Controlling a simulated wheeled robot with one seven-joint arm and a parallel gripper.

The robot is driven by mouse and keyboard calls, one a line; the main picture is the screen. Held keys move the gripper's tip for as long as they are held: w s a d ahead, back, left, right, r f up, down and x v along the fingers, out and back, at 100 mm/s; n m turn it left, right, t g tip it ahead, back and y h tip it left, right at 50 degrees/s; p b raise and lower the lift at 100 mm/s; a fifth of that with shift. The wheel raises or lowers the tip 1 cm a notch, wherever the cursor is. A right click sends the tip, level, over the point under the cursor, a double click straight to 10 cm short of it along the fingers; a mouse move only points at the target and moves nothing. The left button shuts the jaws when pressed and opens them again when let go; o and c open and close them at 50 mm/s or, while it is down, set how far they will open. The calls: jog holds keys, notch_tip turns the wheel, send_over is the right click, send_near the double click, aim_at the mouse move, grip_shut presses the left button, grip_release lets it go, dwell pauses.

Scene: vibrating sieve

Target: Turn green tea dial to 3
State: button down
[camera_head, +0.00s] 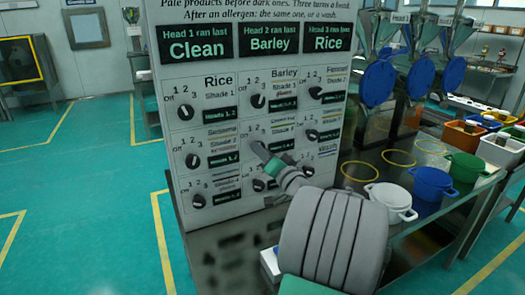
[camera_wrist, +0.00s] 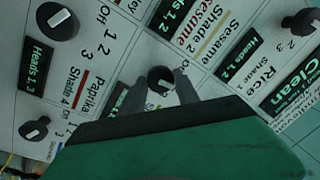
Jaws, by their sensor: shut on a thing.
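A white panel (camera_head: 170,131) carries several black dials, each marked Off, 1, 2, 3. My gripper (camera_head: 257,149) is at the dial in the middle row and middle column. The wrist view shows this dial (camera_wrist: 160,79) between my two fingertips (camera_wrist: 158,92), which are shut on it. Its name label is too blurred to read in the head view, so I cannot confirm that it says green tea. The fingers and wrist cover part of this dial and its scale, and I cannot tell which number its pointer is at.
Neighbouring dials sit close by: rice (camera_head: 186,112), barley (camera_head: 258,100), sesame (camera_head: 192,160) and paprika (camera_wrist: 58,20). Another dial (camera_wrist: 33,128) is below the held one. To the right, a metal table holds white (camera_head: 391,200), blue (camera_head: 432,187) and green (camera_head: 469,166) pots.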

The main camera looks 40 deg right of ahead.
jog(key=shift+a+r+m+g+h+p, duration=0.15)
jog(key=shift+m+h+p, duration=0.3)
jog(key=shift+m+p, duration=1.65)
jog(key=shift+f+m+g+h+p, duration=0.1)
jog(key=shift+m+h+p, duration=0.3)
jog(key=shift+m+p, duration=1.7)
jog(key=shift+a+r+m+g+h+p, duration=0.15)
jog(key=shift+m+h+p, duration=0.55)
jog(key=shift+m, duration=2.6)
jog(key=shift+d+f+y+p, duration=0.1)
jog(key=shift+f+y+p, duration=0.05)
jog(key=shift+y+p, duration=0.15)
jog(key=c, duration=0.9)
grip_release()
jog(key=b+v, duration=0.2)
jog(key=v, duration=0.5)
jog(key=shift+s, duration=0.3)
